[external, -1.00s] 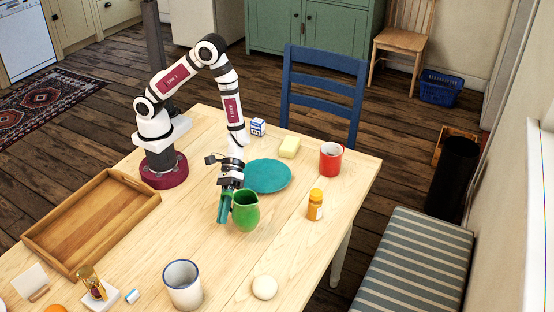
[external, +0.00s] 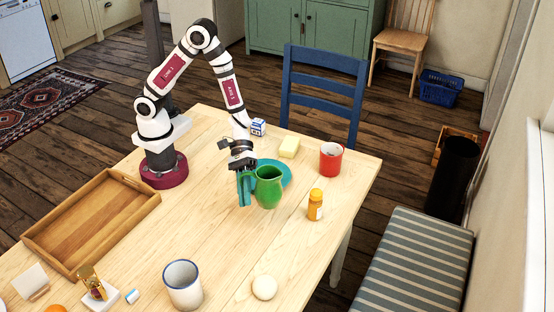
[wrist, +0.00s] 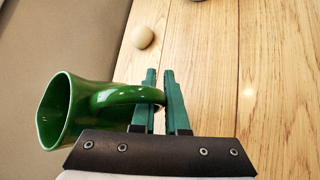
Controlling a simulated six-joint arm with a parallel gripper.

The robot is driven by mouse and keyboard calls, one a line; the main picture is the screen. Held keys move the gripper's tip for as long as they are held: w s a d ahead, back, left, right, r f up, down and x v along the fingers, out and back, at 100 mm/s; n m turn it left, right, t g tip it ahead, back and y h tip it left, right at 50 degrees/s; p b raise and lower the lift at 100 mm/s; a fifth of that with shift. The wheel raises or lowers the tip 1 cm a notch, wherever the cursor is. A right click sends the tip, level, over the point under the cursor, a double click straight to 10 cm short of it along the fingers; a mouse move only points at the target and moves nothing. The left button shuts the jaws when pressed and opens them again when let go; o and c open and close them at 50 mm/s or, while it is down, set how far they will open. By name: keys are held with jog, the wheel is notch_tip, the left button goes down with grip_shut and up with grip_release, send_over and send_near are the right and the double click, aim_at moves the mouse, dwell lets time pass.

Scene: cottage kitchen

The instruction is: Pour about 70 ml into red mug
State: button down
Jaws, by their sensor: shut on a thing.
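A green jug (external: 269,188) is held by its handle in my gripper (external: 245,190), which is shut on it. In the wrist view the green jug (wrist: 85,108) lies to the left of my gripper (wrist: 162,90), with its handle between the teal fingers. The jug looks upright in the external view; what it holds is hidden. The red mug (external: 330,160) stands upright on the table, to the right of and farther back than the jug. The mug is apart from my gripper and the jug.
A white cup (external: 183,285), a pale round object (external: 264,288) and a wooden tray (external: 72,267) are farther off.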

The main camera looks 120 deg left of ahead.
jog(key=w+a+f+n+t+y, duration=0.1)
jog(key=a+n+y, duration=0.1)
jog(key=a, duration=0.3)
jog(key=w+a+f+n+t+y, duration=0.1)
jog(key=a+f+n+y, duration=0.1)
jog(key=a, duration=0.4)
jog(key=w+a+f+n+t+y, duration=0.1)
jog(key=a+n+t+y, duration=0.1)
jog(key=a+n, duration=0.2)
jog(key=shift+w+a+f+y, duration=0.1)
jog(key=shift+a+f+y, duration=0.1)
jog(key=shift+a, duration=0.4)
jog(key=shift+w+a+f+y, duration=0.1)
jog(key=shift+a+y, duration=0.1)
jog(key=shift+a, duration=0.35)
jog(key=shift+r+n, duration=0.1)
jog(key=shift+n, duration=0.2)
jog(key=shift+w+a+r+n+g+h, duration=0.2)
jog(key=shift+a+n+g+h, duration=0.15)
jog(key=shift+h, duration=0.35)
jog(key=w+a+r+n+g+h, duration=0.2)
jog(key=a+r+n+g+h, duration=0.1)
jog(key=r, duration=0.5)
jog(key=shift+a+n+h, duration=0.35)
jog(key=shift+n+h, duration=0.2)
jog(key=shift+h, duration=0.65)
jog(key=shift+w+a+r+n+h, duration=0.2)
jog(key=shift+r+n+h, duration=0.1)
jog(key=shift+r+h, duration=0.3)
